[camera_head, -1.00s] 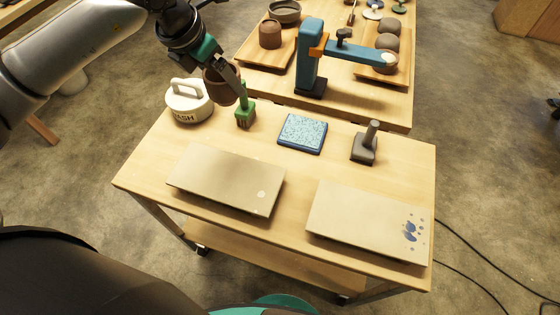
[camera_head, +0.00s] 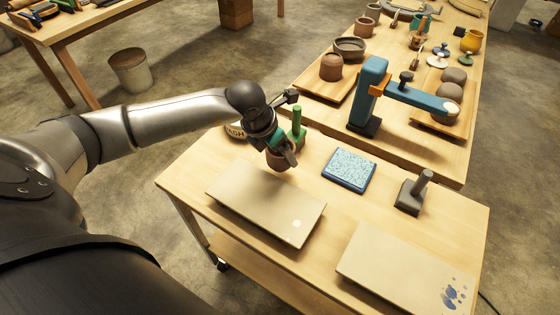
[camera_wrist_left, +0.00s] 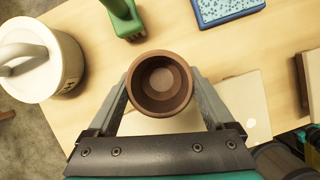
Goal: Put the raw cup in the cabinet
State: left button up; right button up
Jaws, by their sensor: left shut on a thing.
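A brown raw cup (camera_wrist_left: 160,84) is between the two fingers of my left gripper (camera_wrist_left: 162,100) in the left wrist view, its open mouth facing the camera. In the head view my left gripper (camera_head: 286,153) is shut on the cup (camera_head: 277,160), which is partly hidden by the fingers. The cup is above the near table, close to the green-handled brush. I cannot tell its exact height over the table. No cabinet can be made out in these frames.
The near table holds a green brush (camera_head: 297,128), a blue sponge tray (camera_head: 349,169), a grey stamp-like tool (camera_head: 413,193) and two flat boards (camera_head: 266,203). A white lidded wash pot (camera_wrist_left: 38,60) stands left. Another table (camera_head: 440,151) with pots and a blue press (camera_head: 369,95) adjoins behind.

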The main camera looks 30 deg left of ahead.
pick_arm(q)
jog(key=shift+f, duration=1.95)
jog(key=shift+f+b, duration=0.1)
jog(key=shift+b, duration=0.25)
jog(key=shift+f, duration=0.15)
jog(key=o, duration=1.3)
jog(key=shift+r, duration=0.2)
